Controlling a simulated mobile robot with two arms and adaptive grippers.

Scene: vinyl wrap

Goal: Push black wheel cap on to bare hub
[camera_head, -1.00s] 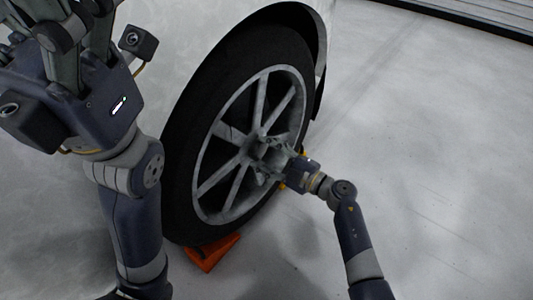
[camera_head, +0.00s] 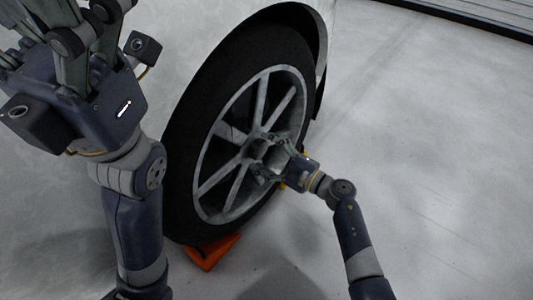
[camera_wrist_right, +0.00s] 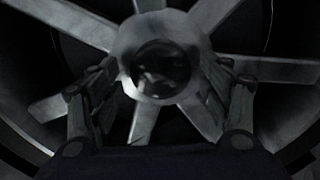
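The wheel (camera_head: 222,182) stands upright with a grey spoked rim. In the right wrist view, a dark glossy round disc (camera_wrist_right: 160,69), which looks like the black wheel cap, sits in the middle of the hub (camera_wrist_right: 128,45). I cannot tell how deep it sits. My right gripper (camera_head: 262,156) is in front of the hub, with its fingers spread. In the right wrist view its fingers (camera_wrist_right: 160,95) stand on either side of the disc, apart from it. My left gripper (camera_head: 75,45) is at the upper left, with its fingertips cut off by the frame.
An orange wedge (camera_head: 208,255) lies on the floor against the tyre's bottom. A dark wheel arch edge (camera_head: 318,55) curves over the tyre's top right. The pale floor (camera_head: 440,150) to the right is clear.

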